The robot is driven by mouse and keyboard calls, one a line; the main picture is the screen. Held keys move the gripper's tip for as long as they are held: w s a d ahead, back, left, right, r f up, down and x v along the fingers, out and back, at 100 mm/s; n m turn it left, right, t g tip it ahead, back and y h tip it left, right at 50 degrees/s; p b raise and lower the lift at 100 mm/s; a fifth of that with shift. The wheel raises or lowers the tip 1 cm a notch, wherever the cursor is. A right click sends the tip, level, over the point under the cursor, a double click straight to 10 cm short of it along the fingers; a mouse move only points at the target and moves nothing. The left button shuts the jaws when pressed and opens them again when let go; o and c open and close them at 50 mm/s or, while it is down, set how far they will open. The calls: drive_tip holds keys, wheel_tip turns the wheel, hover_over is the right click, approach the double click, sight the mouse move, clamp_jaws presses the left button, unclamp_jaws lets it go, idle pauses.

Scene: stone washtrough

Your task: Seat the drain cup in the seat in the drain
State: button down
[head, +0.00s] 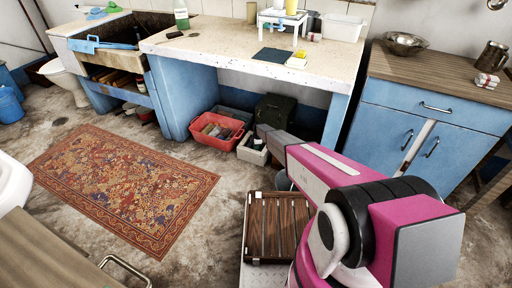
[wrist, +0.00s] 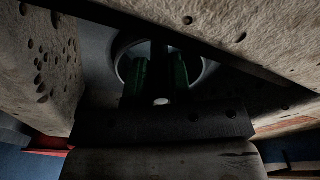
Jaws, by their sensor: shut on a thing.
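In the wrist view my gripper (wrist: 160,82) shows as two green-padded fingers, close together. They are shut on a narrow dark thing between them, which I take for the drain cup (wrist: 160,60); its shape is mostly lost in shadow. A pale round rim (wrist: 203,66) shows around and beyond the fingertips. I cannot tell whether it belongs to the cup or to the drain. The drain's seat cannot be made out. In the head view my pink and white arm reaches left, and the fingers and cup cannot be made out.
Pitted pale stone (wrist: 45,60) stands close on the left in the wrist view, and more stone (wrist: 265,35) runs across the upper right. In the head view a dark-basined trough (head: 75,29) stands at back left beside a stone counter (head: 215,45). A patterned rug (head: 120,185) covers the floor.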

drive_tip(key=c, duration=1)
unclamp_jaws()
drive_tip(key=shift+c, duration=0.2)
drive_tip(key=shift+f, duration=0.1)
drive_tip(key=shift+r, duration=0.4)
wheel_tip(320, 180, up, 10)
drive_tip(key=d, duration=0.2)
drive_tip(key=s+d+r+m, duration=0.6)
drive_tip(key=s+r, duration=0.7)
drive_tip(key=s, duration=0.3)
drive_tip(key=s+d+r+m+h, duration=0.1)
drive_tip(key=s+d+r+m, duration=0.6)
drive_tip(key=s+r, duration=0.6)
drive_tip(key=s+d+r+m, duration=0.7)
drive_tip(key=s+r, duration=0.6)
drive_tip(key=s, duration=0.8)
drive_tip(key=shift+s+d, duration=0.15)
drive_tip(key=shift+d, duration=0.75)
